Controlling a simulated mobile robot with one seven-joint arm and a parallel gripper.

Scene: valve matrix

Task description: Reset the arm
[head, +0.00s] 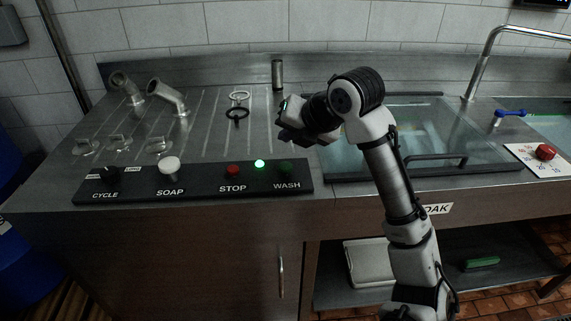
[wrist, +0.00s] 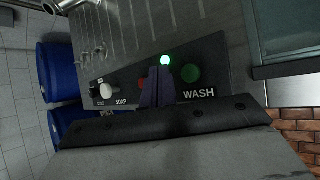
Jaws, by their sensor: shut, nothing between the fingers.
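My arm reaches up from the lower right in the head view and bends over the front of the steel counter (head: 215,130). My gripper (head: 283,122) is shut and empty, above the counter behind the control panel (head: 130,190). In the wrist view my gripper (wrist: 158,75) points toward the panel and covers part of it. The red STOP button (head: 233,170) is partly hidden in the wrist view.
The SOAP knob (head: 169,165) and CYCLE knob (head: 109,174) sit on the panel's left.

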